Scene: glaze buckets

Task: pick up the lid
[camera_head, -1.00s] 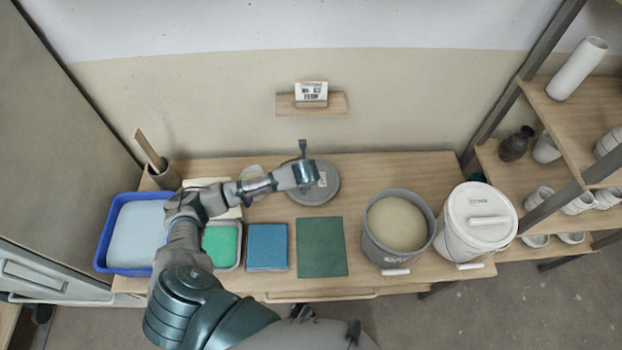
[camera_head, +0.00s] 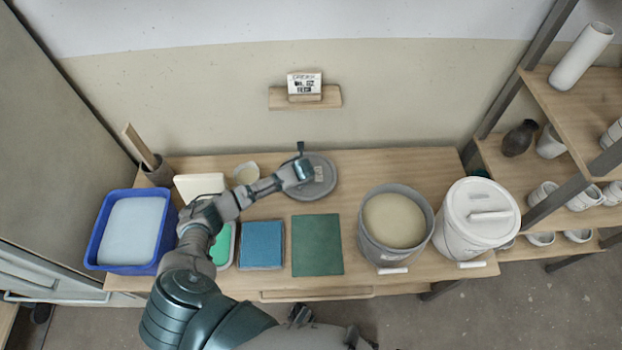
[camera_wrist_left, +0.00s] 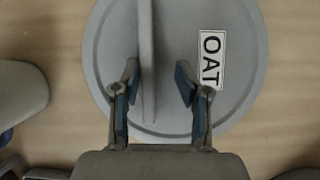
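The lid (camera_head: 322,190) is a round grey disc lying on the wooden table, towards the back, with a white label on it. In the left wrist view the lid (camera_wrist_left: 110,40) fills the upper middle. Its thin upright handle (camera_wrist_left: 147,50) runs between my fingers, nearer the left one, and its label reads "OAT". My left gripper (camera_head: 301,160) is over the left part of the lid. In the wrist view my left gripper (camera_wrist_left: 157,90) is open, with a clear gap on the right of the handle.
An open grey bucket (camera_head: 366,235) of cream glaze and a white lidded bucket (camera_head: 455,238) stand to the right. A blue tub (camera_head: 98,235), a blue tile (camera_head: 261,245) and a green tile (camera_head: 317,245) lie in front and left. A small cup (camera_head: 246,173) is left of the lid.

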